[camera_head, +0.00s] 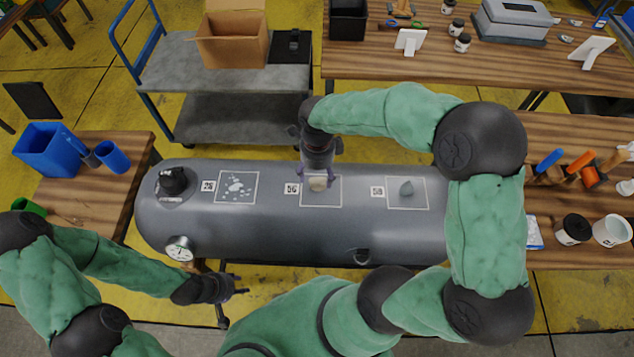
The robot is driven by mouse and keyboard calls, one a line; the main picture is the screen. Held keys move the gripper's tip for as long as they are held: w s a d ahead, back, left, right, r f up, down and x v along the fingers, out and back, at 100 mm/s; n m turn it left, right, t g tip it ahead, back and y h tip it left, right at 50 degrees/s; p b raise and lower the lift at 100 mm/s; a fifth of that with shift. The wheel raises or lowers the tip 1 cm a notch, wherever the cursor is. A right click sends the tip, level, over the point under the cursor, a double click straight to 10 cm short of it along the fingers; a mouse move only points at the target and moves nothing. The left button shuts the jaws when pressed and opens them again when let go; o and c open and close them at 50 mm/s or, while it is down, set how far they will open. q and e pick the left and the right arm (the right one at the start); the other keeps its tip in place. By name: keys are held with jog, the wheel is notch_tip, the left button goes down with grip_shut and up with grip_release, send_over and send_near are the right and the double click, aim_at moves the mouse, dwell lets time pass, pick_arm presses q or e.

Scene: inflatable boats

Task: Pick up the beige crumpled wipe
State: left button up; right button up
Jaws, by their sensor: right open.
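The beige crumpled wipe (318,184) lies in the middle outlined square on the grey inflatable tube (270,245). My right gripper (317,175) points down at it, with its open fingers on either side of the wipe. The gripper partly covers the wipe's far side, and I cannot tell whether the fingers touch it. My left gripper (232,294) is low in front of the tube, away from the wipe. Its fingers are too small and dark to read.
A black valve (173,181) and a gauge (179,248) sit at the tube's left end. A cart (178,78) and wooden tables (450,66) stand around it.

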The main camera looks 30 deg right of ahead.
aim_at(318, 181)
jog(key=f, duration=0.2)
jog(key=f+b, duration=0.1)
jog(key=f, duration=0.2)
jog(key=shift+w+d+f+b, duration=0.25)
jog(key=shift+w+f+b, duration=0.05)
jog(key=shift+w, duration=0.05)
jog(key=c, duration=0.8)
